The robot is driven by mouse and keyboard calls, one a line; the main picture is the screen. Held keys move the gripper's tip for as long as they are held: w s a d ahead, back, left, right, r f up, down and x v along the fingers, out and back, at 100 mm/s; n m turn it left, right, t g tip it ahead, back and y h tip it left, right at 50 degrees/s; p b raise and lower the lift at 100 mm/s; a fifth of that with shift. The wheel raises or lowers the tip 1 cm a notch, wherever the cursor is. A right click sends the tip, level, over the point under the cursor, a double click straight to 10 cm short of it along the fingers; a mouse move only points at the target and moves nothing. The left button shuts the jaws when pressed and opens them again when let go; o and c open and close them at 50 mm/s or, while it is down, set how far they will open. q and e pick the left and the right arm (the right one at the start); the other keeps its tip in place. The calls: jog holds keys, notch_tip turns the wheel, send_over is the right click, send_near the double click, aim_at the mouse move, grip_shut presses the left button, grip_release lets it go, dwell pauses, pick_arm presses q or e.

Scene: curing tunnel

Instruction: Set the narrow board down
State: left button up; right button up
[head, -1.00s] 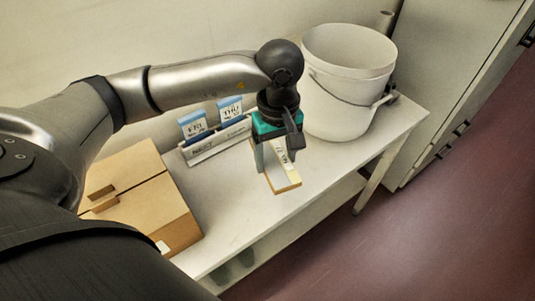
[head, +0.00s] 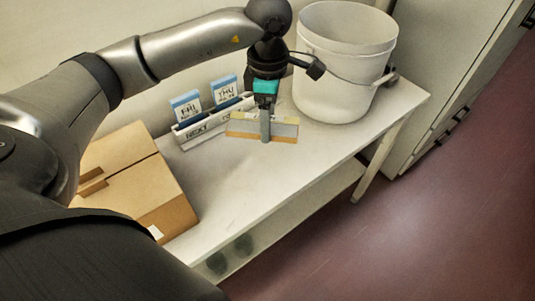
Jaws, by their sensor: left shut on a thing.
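My left gripper (head: 265,132) points down over the white table and is shut on the narrow board (head: 286,130). The board is a thin strip with a grey-white face and tan-yellow edges, seen side-on and lying roughly left to right across the picture. One finger covers its middle. It is in front of the right end of the card holder. I cannot tell whether its lower edge touches the tabletop. My right gripper is not in view.
The white table (head: 225,195) holds a cardboard box (head: 150,185) at left, a card holder (head: 200,131) marked NEXT with blue-topped FRI and THU cards, and a white bucket (head: 335,75) at right. The tabletop's front middle is clear. A grey cabinet stands at right.

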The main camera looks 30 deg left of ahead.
pick_arm(q)
jog(key=b, duration=0.1)
send_over(268, 164)
notch_tip(268, 164, down, 8)
jog(key=shift+r, duration=0.2)
jog(key=shift+f, duration=0.5)
jog(key=shift+f+b, duration=0.5)
jog(key=shift+f, duration=1.35)
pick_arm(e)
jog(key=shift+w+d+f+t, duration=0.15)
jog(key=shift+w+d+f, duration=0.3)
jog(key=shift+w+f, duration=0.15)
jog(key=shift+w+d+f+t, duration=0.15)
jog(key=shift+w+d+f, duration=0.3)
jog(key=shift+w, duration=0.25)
pick_arm(q)
jog(key=shift+f, duration=0.2)
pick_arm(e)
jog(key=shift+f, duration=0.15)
pick_arm(q)
jog(key=o, duration=1.3)
jog(key=shift+r, duration=0.1)
